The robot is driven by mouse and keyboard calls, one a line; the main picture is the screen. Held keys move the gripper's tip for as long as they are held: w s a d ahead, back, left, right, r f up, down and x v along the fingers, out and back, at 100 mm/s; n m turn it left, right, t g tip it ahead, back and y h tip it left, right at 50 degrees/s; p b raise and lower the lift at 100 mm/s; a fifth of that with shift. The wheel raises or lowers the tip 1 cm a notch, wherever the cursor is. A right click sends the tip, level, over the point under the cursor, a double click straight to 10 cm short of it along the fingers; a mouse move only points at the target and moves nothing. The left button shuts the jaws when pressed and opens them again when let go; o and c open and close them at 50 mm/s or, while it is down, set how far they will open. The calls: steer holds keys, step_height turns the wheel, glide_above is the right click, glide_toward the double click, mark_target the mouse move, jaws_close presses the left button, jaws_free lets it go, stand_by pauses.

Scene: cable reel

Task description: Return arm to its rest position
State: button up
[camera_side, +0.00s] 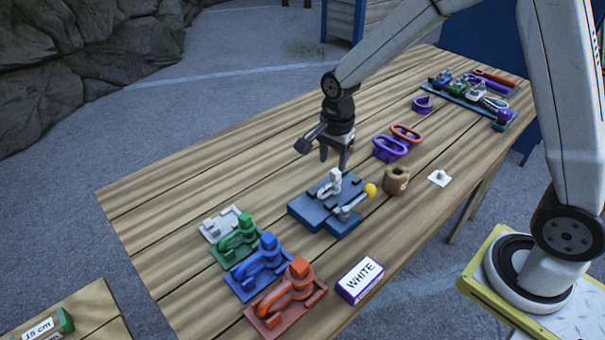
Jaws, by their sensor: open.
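My gripper (335,158) points down above the wooden table, near its middle, and is open with nothing seen between its fingers. Just below it is a dark blue-grey fixture (325,222) with a white upright part (334,180) and a lever ending in a yellow knob (370,190). The fingertips appear slightly above the fixture's back edge; I cannot tell the exact gap. My arm reaches in from the upper right, from a base beside the table.
White, green, blue and orange clamp-like pieces (263,262) line the near left. A box marked WHITE (360,280) lies near the front edge. A brown spool (396,180), purple and orange rings (390,149) and a tool tray (455,97) stand right. The table's left back is clear.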

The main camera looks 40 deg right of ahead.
steer(key=s+d+r+n+t, duration=0.1)
steer(key=s+n+t, duration=0.1)
steer(key=s+n, duration=1.1)
steer(key=shift+r+n, duration=0.4)
steer(key=shift+n, duration=1.1)
